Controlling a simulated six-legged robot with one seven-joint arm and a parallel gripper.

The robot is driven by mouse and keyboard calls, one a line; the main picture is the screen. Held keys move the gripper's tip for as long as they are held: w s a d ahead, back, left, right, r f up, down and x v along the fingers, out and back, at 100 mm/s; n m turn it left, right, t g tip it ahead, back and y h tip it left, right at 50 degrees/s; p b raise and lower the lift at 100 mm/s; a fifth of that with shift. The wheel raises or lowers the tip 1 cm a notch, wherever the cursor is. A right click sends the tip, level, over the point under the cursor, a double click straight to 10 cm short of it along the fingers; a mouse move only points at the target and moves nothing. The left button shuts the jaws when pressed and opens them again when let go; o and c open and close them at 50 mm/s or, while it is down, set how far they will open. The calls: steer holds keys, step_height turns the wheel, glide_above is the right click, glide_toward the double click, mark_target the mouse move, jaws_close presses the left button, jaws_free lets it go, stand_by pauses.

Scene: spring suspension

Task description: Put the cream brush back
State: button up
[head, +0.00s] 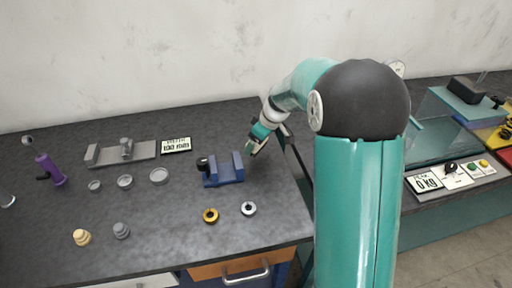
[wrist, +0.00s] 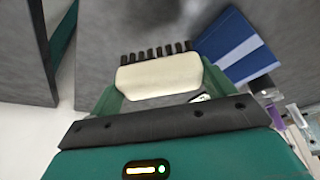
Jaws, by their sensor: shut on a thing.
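The cream brush (wrist: 160,76) is a cream block with a row of black bristles along its far edge in the wrist view. It sits between the two green fingers of my gripper (wrist: 161,82), which is shut on it. In the head view my gripper (head: 256,143) is over the bench, just right of and behind the blue holder (head: 224,176). The brush is too small there to make out clearly. The blue holder shows in the wrist view (wrist: 236,46) at upper right, apart from the brush.
The bench's right edge and a gap lie close to my gripper. Bare bench lies behind the holder.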

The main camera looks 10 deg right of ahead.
steer(key=shift+w+a+f, duration=0.1)
steer(key=shift+w+f, duration=0.35)
steer(key=shift+f, duration=0.05)
steer(key=shift+w+f, duration=0.2)
steer(key=shift+f, duration=1.5)
steer(key=shift+f, duration=0.1)
steer(key=o, duration=0.7)
steer(key=shift+f, duration=0.1)
steer(key=v, duration=1.2)
steer(key=shift+r, duration=0.2)
